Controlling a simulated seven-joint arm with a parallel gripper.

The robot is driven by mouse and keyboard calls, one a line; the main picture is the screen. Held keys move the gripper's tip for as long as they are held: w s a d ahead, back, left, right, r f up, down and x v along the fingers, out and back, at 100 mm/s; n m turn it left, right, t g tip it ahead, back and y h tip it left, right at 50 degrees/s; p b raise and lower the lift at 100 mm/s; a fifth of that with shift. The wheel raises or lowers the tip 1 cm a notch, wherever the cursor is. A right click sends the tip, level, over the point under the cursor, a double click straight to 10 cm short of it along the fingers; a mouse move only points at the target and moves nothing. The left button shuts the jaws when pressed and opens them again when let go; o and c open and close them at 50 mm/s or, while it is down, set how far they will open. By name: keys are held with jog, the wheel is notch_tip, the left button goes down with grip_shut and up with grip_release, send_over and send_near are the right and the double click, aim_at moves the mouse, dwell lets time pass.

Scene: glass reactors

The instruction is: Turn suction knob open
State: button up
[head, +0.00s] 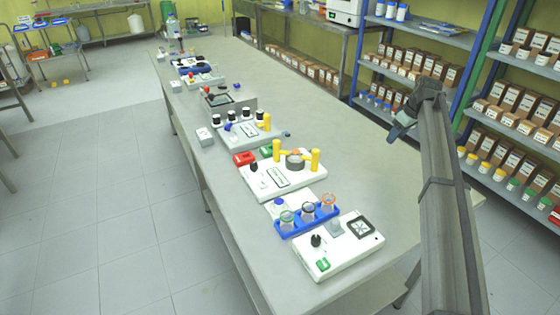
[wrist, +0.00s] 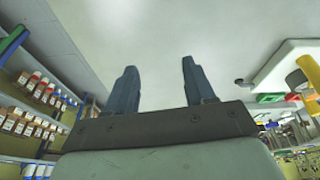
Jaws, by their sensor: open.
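Several white devices with black knobs stand on the long table. I cannot tell which knob is the suction knob. The nearest device (head: 345,255) has a black knob (head: 316,240) and a green switch. The device behind it (head: 285,190) has two yellow posts and a black knob (head: 253,166). Another, farther back, carries a row of dark-topped knobs or caps (head: 232,116). My gripper (head: 402,124) is over the right side of the table, apart from the devices. In the wrist view its fingers (wrist: 158,68) are spread with nothing between them.
A blue rack with glass vessels (head: 308,217) stands beside the nearest device. Shelves of boxes (head: 520,100) line the right side. The table's right half (head: 345,150) is clear.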

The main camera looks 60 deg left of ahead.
jog(key=s+a+r+n+g, duration=0.15)
jog(key=s+a, duration=0.35)
jog(key=s, duration=0.6)
jog(key=s+a+r+n, duration=0.2)
jog(key=s+a, duration=0.2)
jog(key=s, duration=0.7)
jog(key=n+g, duration=0.2)
jog(key=n, duration=0.2)
send_near(254, 164)
jog(key=x, duration=0.8)
jog(key=shift+s+a+f, duration=0.1)
jog(key=shift+a+f, duration=0.15)
jog(key=shift+f, duration=0.05)
jog(key=shift+c, duration=0.3)
grip_shut()
